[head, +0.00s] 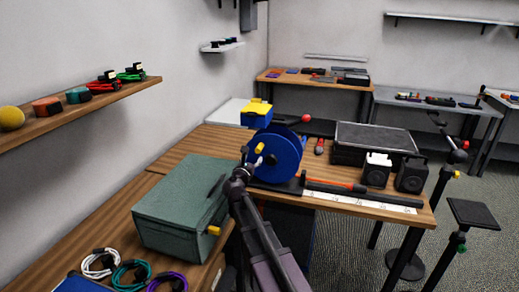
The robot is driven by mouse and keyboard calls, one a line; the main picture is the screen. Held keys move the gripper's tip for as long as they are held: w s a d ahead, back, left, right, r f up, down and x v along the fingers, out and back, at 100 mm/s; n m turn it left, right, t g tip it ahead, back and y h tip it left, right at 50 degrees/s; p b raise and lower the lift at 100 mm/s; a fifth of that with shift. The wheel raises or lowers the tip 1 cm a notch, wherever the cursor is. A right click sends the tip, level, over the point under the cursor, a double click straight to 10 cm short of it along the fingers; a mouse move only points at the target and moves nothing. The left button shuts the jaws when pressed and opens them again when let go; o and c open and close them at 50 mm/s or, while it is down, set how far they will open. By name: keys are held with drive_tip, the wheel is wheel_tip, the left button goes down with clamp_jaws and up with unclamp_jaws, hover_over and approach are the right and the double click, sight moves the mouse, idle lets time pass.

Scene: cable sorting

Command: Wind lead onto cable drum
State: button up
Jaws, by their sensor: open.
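A blue cable drum (286,152) stands upright on the wooden table, with a yellow crank knob (260,148) on its near side. My gripper (232,170) is open and appears empty, in front of the drum's left edge and above the right end of a green case. My arm and wrist hide the drum's lower left part. I cannot tell whether my gripper touches the drum.
The green case (180,207) stands left of my gripper. Two small speakers (411,175) and a black flat case (374,140) stand at the right. Coiled cables (130,272) lie at the bottom left. A wall shelf (70,112) juts out at the upper left.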

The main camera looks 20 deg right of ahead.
sight(259, 148)
drive_tip(key=x, duration=0.9)
drive_tip(key=shift+w+d, duration=0.15)
clamp_jaws()
